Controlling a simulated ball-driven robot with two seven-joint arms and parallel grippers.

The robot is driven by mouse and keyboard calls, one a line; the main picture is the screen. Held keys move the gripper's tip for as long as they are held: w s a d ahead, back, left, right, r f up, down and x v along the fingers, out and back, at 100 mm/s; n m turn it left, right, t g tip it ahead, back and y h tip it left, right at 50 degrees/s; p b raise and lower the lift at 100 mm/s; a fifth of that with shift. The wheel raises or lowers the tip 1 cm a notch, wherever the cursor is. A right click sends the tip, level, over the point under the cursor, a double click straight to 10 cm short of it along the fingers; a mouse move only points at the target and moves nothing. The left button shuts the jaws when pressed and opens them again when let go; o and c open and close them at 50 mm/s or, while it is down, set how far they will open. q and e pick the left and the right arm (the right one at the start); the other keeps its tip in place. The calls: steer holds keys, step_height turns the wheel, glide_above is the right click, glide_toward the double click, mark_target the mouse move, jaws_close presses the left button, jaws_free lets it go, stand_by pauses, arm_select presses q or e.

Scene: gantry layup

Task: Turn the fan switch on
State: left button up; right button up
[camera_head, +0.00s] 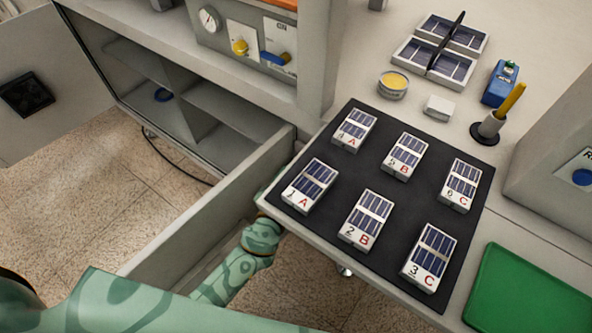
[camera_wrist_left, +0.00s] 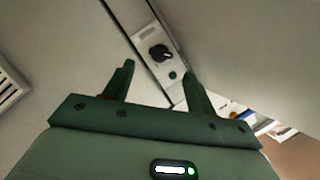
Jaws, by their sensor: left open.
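In the left wrist view a black rotary knob (camera_wrist_left: 160,53) sits on a pale narrow panel, with a small green round button or lamp (camera_wrist_left: 173,75) below it. The lettering there is too small to read, so I cannot tell if this is the fan switch. My left gripper (camera_wrist_left: 159,69) is open and empty; its fingers appear on either side of the knob in the picture, and contact is not visible. In the head view my left arm reaches up beside the worktop and its gripper is hidden. My right gripper is not in view.
In the head view a black mat (camera_head: 335,190) holds several labelled solar cells. A control panel carries a gauge (camera_head: 209,19), a yellow knob (camera_head: 240,47) and a blue lever (camera_head: 275,58). A black fan-like square (camera_head: 28,94) is left.

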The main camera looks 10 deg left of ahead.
arm_select(q)
steer(key=x, duration=0.5)
steer(key=shift+w+f+b, duration=0.1)
steer(key=shift+b, duration=0.3)
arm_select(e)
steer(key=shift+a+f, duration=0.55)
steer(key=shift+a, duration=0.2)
arm_select(q)
steer(key=shift+c, duration=0.3)
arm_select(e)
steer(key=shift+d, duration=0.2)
arm_select(q)
steer(key=c, duration=0.9)
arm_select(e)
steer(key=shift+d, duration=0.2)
arm_select(q)
steer(key=shift+f, duration=0.1)
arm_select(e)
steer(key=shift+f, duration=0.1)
